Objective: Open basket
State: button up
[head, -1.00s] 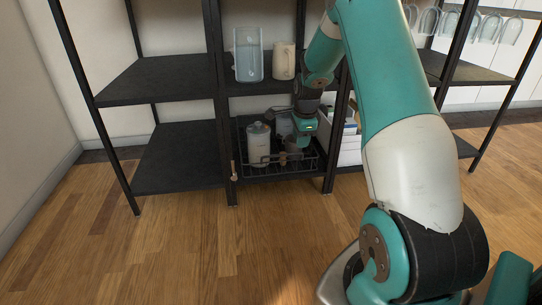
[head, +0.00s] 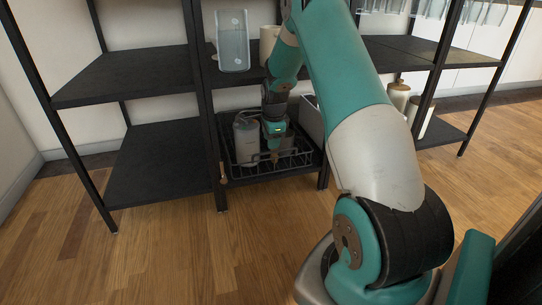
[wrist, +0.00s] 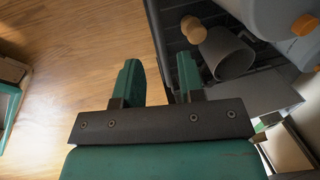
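The basket (head: 290,163) is a black wire one on the bottom level of the middle rack section, with a dark shelf under it. A grey lidded canister (head: 246,140) stands in its left part. My gripper (head: 274,153) points down at the basket's front side, right of the canister. In the wrist view my gripper (wrist: 159,78) is open, its two green fingers apart. The basket's dark front edge (wrist: 157,30) runs between the fingers; whether they touch it I cannot tell. A grey cup (wrist: 228,55) lies inside the basket, near the right finger.
A glass jug (head: 232,42) stands on the shelf above the basket. Black rack posts (head: 208,120) flank the basket. White canisters (head: 398,97) stand on the right rack. The wooden floor (head: 170,235) in front is clear.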

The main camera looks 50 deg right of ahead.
jog(key=f, duration=0.1)
jog(key=f+b, duration=0.1)
jog(key=f, duration=0.1)
jog(key=f+b, duration=0.1)
jog(key=shift+w+d+f, duration=0.25)
jog(key=shift+w, duration=0.1)
jog(key=shift+c, duration=0.5)
grip_shut()
